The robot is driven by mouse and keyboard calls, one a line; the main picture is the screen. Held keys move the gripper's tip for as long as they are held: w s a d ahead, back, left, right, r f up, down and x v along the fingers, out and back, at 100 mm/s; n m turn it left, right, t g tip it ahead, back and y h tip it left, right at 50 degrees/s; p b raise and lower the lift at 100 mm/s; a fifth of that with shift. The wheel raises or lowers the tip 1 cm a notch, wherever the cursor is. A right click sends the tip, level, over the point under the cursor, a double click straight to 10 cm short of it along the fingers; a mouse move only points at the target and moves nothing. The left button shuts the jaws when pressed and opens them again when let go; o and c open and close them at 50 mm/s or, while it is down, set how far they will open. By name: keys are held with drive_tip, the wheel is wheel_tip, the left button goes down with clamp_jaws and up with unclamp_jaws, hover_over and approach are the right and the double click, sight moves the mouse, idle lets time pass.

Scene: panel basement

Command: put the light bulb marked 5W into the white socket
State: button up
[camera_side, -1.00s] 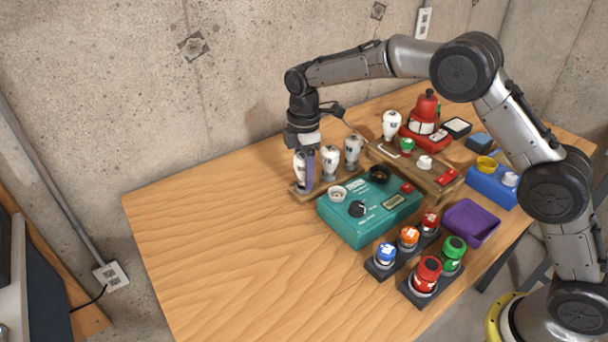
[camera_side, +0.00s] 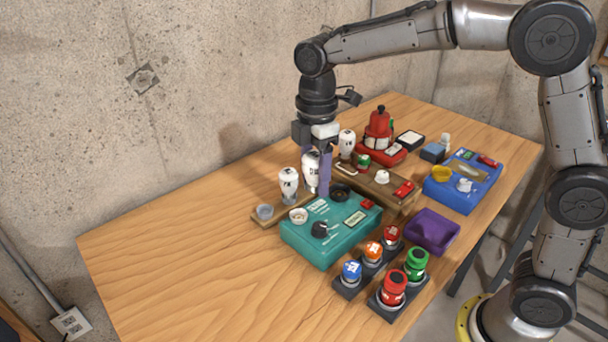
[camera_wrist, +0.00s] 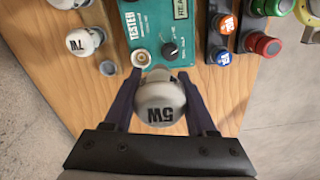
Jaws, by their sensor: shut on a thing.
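My gripper (camera_wrist: 160,106) is shut on the white light bulb marked 5W (camera_wrist: 160,98) in the wrist view. In the side view my gripper (camera_side: 318,172) is above the rack and the back of the teal tester. The white socket (camera_wrist: 141,58) is at the tester's corner, just beyond the held bulb in the wrist view. The white socket also shows in the side view (camera_side: 299,215), and it is empty.
The rack has an empty cup (camera_side: 265,211) beside a 7W bulb (camera_wrist: 80,41). Buttons, a purple tray (camera_side: 432,231) and a wooden box stand to the right. The table's left is clear.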

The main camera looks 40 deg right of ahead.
drive_tip(key=w+f, duration=0.2)
drive_tip(key=w, duration=0.2)
hover_over(299, 218)
drive_tip(key=shift+f, duration=3.05)
drive_tip(key=shift+f, duration=0.6)
drive_tip(key=o, duration=1.1)
drive_tip(key=shift+r, duration=5.5)
drive_tip(key=shift+d, duration=0.15)
